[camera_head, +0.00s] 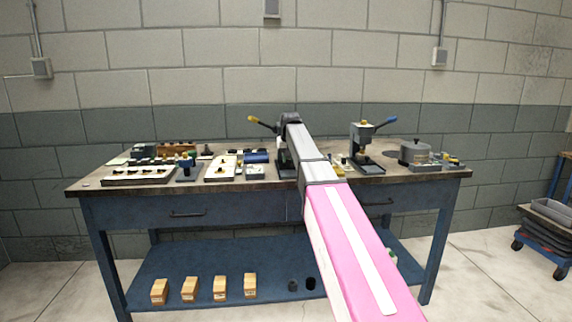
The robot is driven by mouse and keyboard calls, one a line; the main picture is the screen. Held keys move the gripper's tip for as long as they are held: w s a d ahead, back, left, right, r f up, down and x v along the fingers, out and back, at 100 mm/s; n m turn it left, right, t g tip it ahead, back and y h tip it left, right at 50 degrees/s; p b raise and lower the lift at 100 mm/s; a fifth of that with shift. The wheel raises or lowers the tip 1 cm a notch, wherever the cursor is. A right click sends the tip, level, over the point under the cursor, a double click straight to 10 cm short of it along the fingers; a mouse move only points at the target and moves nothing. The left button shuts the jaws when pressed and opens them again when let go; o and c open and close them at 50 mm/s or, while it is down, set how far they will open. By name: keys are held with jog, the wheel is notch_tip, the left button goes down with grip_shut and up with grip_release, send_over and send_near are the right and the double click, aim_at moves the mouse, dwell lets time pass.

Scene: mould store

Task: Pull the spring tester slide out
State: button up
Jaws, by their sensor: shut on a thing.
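A small press-like device (284,160) with a yellow-knobbed lever (262,123) stands on the bench mid-way along and is mostly covered by my arm; I take it for the spring tester. My arm, with its pink and grey links, reaches from the bottom right up to this device. My gripper (291,120) is at the arm's far end, shut on the spring tester slide. Its fingers and the slide are hidden behind the arm, so how far out the slide is cannot be seen.
A similar press with a blue lever (364,146) stands right of my arm, beside a grey round pot (414,151). Trays of small parts (140,175) fill the bench's left half. Wooden blocks (220,287) sit on the lower shelf. A blue-framed cart (546,225) stands at far right.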

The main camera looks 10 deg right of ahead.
jog(key=shift+s, duration=1.65)
jog(key=shift+s, duration=1.9)
jog(key=shift+s, duration=1.4)
jog(key=o, duration=1.5)
jog(key=shift+c, duration=0.2)
jog(key=shift+r, duration=0.1)
